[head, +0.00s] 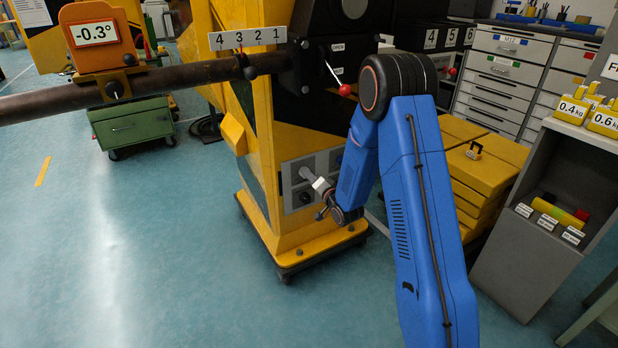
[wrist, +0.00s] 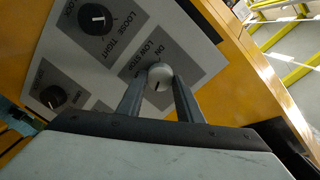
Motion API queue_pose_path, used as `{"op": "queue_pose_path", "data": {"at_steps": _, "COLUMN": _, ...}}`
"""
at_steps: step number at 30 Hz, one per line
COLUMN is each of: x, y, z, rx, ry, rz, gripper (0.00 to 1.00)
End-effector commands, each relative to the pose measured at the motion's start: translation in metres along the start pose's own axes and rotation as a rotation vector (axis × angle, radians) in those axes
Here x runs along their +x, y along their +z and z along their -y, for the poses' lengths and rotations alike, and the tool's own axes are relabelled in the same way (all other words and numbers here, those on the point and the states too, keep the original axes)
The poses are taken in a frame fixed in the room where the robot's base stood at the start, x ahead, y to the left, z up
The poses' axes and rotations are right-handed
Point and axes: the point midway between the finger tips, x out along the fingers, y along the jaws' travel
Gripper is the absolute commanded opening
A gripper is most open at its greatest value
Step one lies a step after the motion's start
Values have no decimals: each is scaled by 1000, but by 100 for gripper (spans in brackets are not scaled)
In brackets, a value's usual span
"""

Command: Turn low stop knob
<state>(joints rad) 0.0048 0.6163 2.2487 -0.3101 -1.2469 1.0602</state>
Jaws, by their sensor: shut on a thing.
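The low stop knob (wrist: 160,72) is a small light-grey round knob with a dark line on its face, on a grey label plate lettered LOW STOP. In the wrist view my gripper (wrist: 159,82) has one finger on each side of the knob and is shut on it. In the head view my gripper (head: 306,174) reaches the grey control panel (head: 297,166) on the yellow gate post (head: 270,222). The knob itself is too small or hidden to make out there.
A black knob by LOOSE and TIGHT (wrist: 95,18) and another black knob (wrist: 53,96) sit on the same panel. Above the panel a red-tipped lever (head: 345,90) sticks out near an OPEN label. A long dark bar (head: 180,78) extends left.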

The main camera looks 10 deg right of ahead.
Motion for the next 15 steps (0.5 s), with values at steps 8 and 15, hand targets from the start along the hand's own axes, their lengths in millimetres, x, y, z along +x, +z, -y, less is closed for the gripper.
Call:
{"op": "queue_pose_path", "data": {"at_steps": 8, "x": -1, "y": 0, "z": -2, "rx": 122, "ry": 1, "rz": 8, "gripper": 10}}
{"op": "queue_pose_path", "data": {"at_steps": 15, "x": -1, "y": 0, "z": -2, "rx": 160, "ry": 1, "rz": 10, "gripper": 10}}
